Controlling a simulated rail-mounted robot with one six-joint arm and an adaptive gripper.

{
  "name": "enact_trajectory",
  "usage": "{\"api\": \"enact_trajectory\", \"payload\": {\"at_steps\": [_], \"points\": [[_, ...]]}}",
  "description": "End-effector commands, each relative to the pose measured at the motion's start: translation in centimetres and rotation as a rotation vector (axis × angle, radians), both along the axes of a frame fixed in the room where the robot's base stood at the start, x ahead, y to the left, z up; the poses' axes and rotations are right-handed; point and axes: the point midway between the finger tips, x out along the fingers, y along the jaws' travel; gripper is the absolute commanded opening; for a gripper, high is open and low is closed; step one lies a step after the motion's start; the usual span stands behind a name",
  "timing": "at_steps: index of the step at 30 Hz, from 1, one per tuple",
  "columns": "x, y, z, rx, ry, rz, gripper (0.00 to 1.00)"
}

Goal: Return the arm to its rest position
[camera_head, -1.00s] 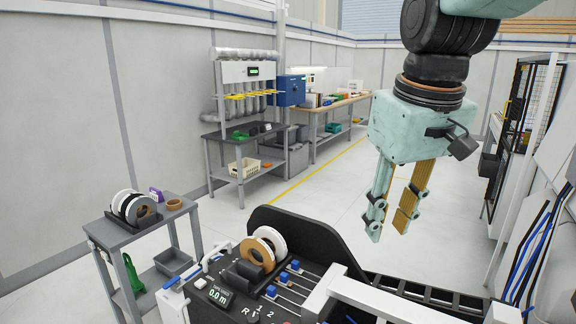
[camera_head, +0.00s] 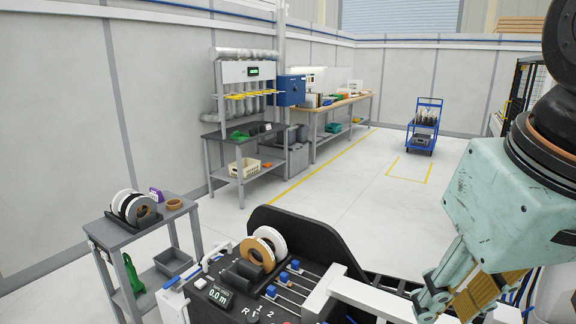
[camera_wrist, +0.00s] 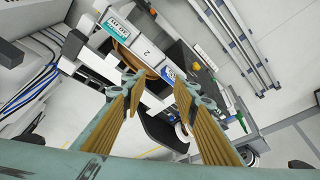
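My gripper (camera_head: 450,305) is at the lower right of the head view, pale teal with brown finger pads, angled down. It overlaps the right part of the machine's white rail in the picture; I cannot tell its distance from it. In the wrist view my gripper (camera_wrist: 157,82) shows two fingers spread apart with nothing held between them. The edge-banding machine (camera_head: 325,299), with white and brown tape rolls (camera_head: 264,247), stands at the bottom centre of the head view. Part of its panel shows beyond the fingers in the wrist view.
A grey side cart (camera_head: 118,238) with tape rolls stands at the left. A workbench (camera_head: 335,107) and a grey rack table (camera_head: 240,139) stand at the back. A blue trolley (camera_head: 424,127) stands at the far right of the open floor (camera_head: 350,205).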

Motion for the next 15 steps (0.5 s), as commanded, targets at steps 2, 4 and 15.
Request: {"api": "enact_trajectory", "payload": {"at_steps": [2,4,15], "points": [[-1.4,-0.1,-0.4,0.004,-0.007,-0.017,0.27],[-2.3,-0.2,-0.7,0.008,-0.013,-0.030,0.27],[-4.5,-0.4,-1.8,0.017,-0.022,-0.064,0.27]]}}
